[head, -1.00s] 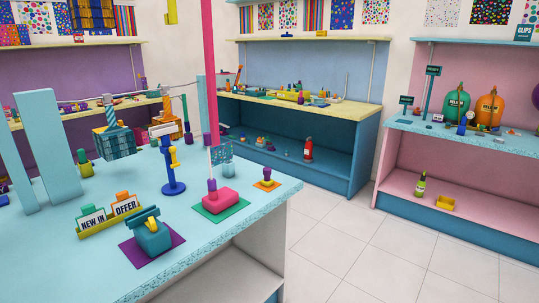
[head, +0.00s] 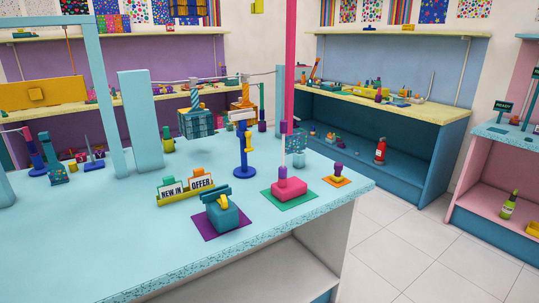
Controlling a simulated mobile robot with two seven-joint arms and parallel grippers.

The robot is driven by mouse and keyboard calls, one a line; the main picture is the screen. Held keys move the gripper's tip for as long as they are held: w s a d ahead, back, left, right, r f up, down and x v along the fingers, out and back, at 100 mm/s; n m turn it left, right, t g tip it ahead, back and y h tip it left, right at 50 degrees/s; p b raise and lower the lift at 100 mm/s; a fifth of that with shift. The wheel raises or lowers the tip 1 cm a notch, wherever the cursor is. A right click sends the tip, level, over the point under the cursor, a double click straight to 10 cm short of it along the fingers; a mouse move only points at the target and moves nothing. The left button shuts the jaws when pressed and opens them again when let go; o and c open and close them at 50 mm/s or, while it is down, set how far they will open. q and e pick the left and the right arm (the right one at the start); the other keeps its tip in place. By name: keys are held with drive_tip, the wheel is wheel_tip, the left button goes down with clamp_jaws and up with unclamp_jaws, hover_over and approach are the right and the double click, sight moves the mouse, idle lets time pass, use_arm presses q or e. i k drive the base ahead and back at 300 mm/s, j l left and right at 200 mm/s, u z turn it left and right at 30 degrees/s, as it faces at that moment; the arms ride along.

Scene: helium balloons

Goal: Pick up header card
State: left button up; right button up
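Two small white signs stand in a yellow holder (head: 187,198) on the light blue table: a "NEW IN" card (head: 172,189) with a green top and an "OFFER" card (head: 201,182) with an orange top. I cannot tell whether either one is the header card, as nothing in view is labelled so. Both cards stand upright, side by side. Neither of my grippers shows in the head view.
A teal device (head: 221,212) on a purple mat is in front of the cards. A blue stand (head: 244,160) and a pink block (head: 289,190) on a green mat are to the right. Light blue uprights (head: 141,120) rise at the left. The table's front-left area is clear.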

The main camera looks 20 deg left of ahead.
sight(171, 188)
drive_tip(key=u, duration=1.25)
